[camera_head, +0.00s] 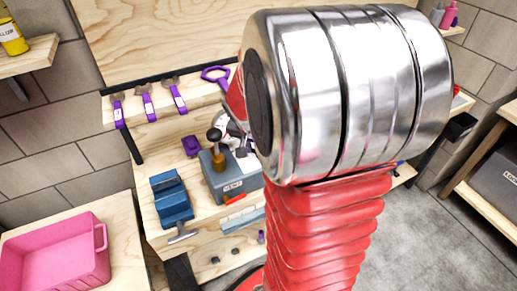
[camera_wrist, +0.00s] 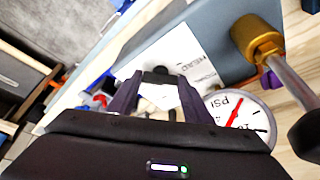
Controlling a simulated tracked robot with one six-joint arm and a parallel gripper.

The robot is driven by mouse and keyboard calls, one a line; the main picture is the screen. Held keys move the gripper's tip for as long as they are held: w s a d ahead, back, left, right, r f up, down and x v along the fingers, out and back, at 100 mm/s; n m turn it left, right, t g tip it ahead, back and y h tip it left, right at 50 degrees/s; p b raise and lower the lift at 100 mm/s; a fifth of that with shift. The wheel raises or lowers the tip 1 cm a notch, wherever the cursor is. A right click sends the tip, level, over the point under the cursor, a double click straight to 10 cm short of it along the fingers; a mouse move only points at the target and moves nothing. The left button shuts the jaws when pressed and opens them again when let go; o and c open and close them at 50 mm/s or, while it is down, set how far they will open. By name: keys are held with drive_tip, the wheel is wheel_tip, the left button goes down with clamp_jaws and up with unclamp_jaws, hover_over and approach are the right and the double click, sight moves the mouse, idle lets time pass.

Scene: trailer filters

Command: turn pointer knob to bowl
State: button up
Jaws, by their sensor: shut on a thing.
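In the wrist view my gripper (camera_wrist: 159,84) has its two dark fingers on either side of a small black knob (camera_wrist: 158,75), which I take to be the pointer knob, and is shut on it. A white plate with printed lettering (camera_wrist: 190,66) lies behind the knob on a grey housing (camera_wrist: 205,30). The lettering is too blurred to find the word bowl, and I cannot tell which way the pointer faces. In the head view the grey housing marked VENT (camera_head: 232,186) stands on the bench, and my arm hides much of the knob area.
A round PSI gauge (camera_wrist: 240,115) and a brass fitting (camera_wrist: 257,38) with a black-ended lever sit close right of the fingers. In the head view a blue vise (camera_head: 171,198) stands left of the housing, purple-handled tools (camera_head: 145,100) hang behind, and a pink bin (camera_head: 60,255) is at lower left.

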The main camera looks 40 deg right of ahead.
drive_tip(key=shift+w+a, duration=0.1)
idle(0.3)
drive_tip(key=o, duration=1.1)
drive_tip(key=shift+c, duration=0.2)
drive_tip(key=v, duration=1.3)
drive_tip(key=shift+r, duration=0.35)
